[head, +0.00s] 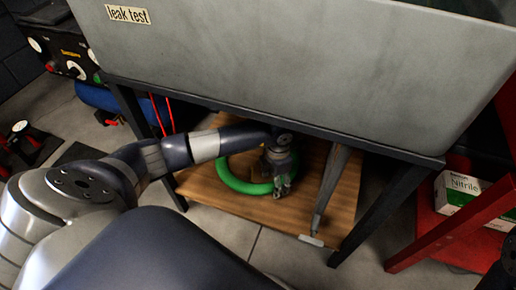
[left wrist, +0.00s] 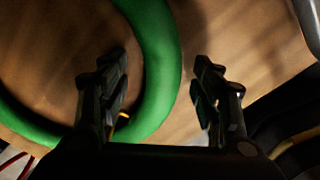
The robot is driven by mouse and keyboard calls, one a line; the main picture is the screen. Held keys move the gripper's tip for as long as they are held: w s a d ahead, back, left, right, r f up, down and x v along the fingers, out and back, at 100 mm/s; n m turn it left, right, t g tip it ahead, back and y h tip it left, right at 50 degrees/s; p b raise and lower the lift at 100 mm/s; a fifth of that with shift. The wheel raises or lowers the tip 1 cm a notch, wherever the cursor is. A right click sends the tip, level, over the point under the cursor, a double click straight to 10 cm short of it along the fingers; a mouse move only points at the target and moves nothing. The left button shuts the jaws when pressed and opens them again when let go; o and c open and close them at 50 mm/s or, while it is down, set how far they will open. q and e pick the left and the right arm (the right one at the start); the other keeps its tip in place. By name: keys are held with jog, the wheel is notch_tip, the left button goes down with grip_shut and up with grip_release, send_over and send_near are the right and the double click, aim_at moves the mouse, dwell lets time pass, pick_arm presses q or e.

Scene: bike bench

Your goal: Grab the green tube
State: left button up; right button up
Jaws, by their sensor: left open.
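The green tube (head: 230,179) is a ring lying on a wooden shelf (head: 341,219) under the grey tank in the head view. My left gripper (head: 282,190) reaches in under the tank, over the right part of the ring. The gap between the fingers holds no gripped object. Part of the ring is hidden behind my arm and gripper in the head view.
The grey tank (head: 300,60) on a dark frame hangs over the shelf. A table leg (head: 378,212) and a grey bar (head: 331,190) stand right of the gripper. A red stand (head: 450,225) holds a Nitrile box (head: 462,193). A compressor (head: 68,50) is at left.

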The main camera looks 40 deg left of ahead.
pick_arm(q)
jog(key=shift+f, duration=0.4)
jog(key=c, duration=1.2)
jog(key=shift+r, duration=0.1)
